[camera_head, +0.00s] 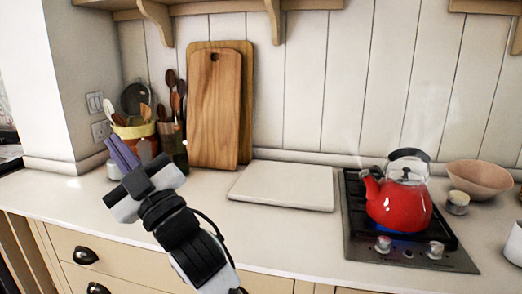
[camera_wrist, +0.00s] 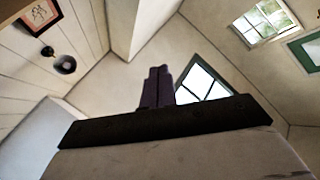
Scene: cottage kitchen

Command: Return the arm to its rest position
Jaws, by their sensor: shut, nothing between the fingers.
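My gripper (camera_head: 122,153) is at the left in the head view, raised in front of the counter's left part. Its purple fingers are together and hold nothing. They point up and to the left, in front of the utensil pots in the picture. In the wrist view the closed fingers (camera_wrist: 158,88) stand upright in the middle, with walls and a window behind them.
A red kettle (camera_head: 398,204) stands over a blue flame on the hob (camera_head: 440,250). A pale slab (camera_head: 285,187) lies mid-counter. Cutting boards (camera_head: 214,110) lean on the wall beside utensil pots (camera_head: 135,130). A bowl (camera_head: 480,178) is at the right. A shelf runs above.

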